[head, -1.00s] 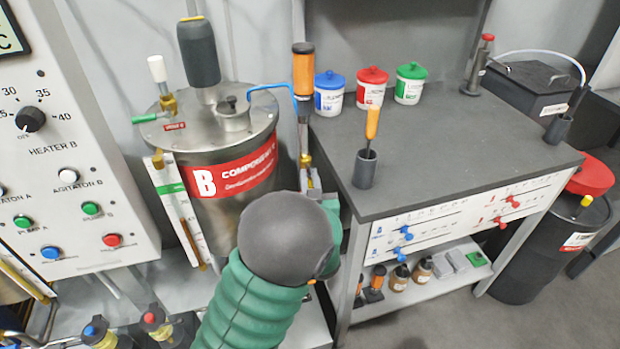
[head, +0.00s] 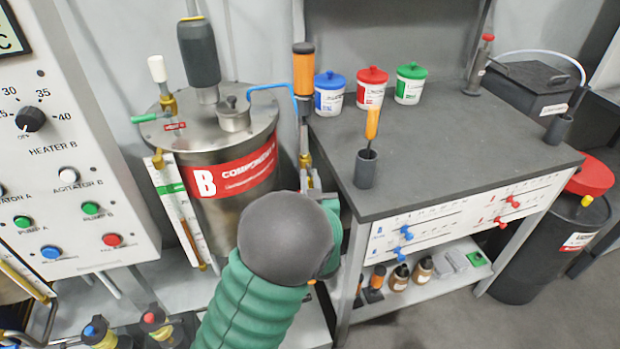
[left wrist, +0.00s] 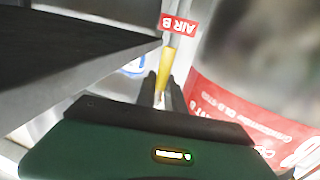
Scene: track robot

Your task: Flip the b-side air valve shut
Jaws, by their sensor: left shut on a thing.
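The b-side air valve shows in the left wrist view as a yellow handle (left wrist: 167,62) just below a red AIR B label (left wrist: 178,24). My left gripper (left wrist: 160,88) has its two dark fingers on either side of the handle's lower end and is shut on it. In the head view my left gripper (head: 312,188) is beside the steel B tank (head: 228,185), below a vertical brass-coloured fitting (head: 304,158). My round grey arm joint hides most of the gripper there, and the valve handle cannot be made out. My right gripper is out of view.
A grey workbench (head: 445,165) stands close on the right, its left edge near my gripper. A blue hose (head: 272,87) runs above, beside an orange-and-black cylinder (head: 303,75). The control panel (head: 70,140) is at the left.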

